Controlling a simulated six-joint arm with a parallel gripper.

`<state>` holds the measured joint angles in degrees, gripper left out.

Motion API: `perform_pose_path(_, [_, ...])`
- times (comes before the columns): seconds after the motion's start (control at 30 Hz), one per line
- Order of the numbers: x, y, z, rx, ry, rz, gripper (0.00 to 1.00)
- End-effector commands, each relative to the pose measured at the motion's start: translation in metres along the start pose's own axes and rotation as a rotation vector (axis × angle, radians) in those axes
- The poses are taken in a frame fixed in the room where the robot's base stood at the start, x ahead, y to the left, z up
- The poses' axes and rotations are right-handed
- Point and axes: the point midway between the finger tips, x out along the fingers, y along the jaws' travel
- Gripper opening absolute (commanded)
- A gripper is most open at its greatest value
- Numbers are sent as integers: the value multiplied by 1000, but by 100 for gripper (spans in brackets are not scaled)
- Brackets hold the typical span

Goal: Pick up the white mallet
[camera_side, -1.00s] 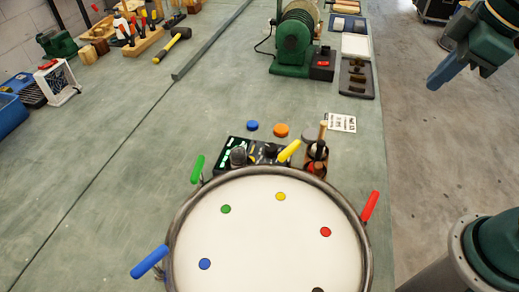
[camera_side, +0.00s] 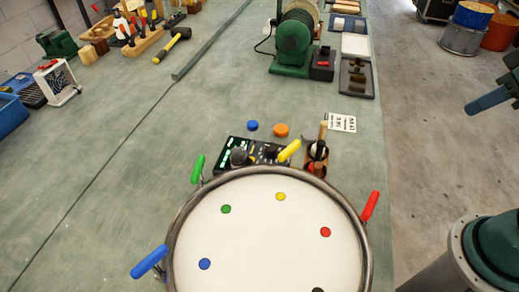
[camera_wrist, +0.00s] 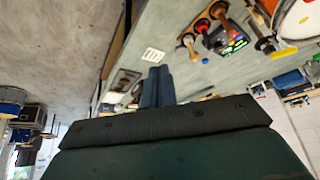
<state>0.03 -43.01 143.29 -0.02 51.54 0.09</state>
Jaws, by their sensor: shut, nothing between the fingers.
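A small group of mallets (camera_side: 317,150) stands in a reddish-brown wooden holder just behind the drum, with a pale wooden handle sticking up. A whitish patch shows on a dark round head there, but I cannot tell clearly which mallet is the white one. In the wrist view several mallets (camera_wrist: 202,25) with wooden and reddish parts show at the top, small. My gripper (camera_side: 470,108) is at the right edge of the side view, off the bench and well apart from the mallets. Its blue fingers (camera_wrist: 156,72) are together and empty.
The drum (camera_side: 265,235) has coloured dots and coloured rim handles. A green machine (camera_side: 293,45) stands farther back. The left bench middle is clear.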

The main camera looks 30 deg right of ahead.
Motion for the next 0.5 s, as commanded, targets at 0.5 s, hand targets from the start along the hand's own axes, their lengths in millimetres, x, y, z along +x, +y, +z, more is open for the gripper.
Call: perform_pose_path(0.5, [0,0,0,-2,0,0,14])
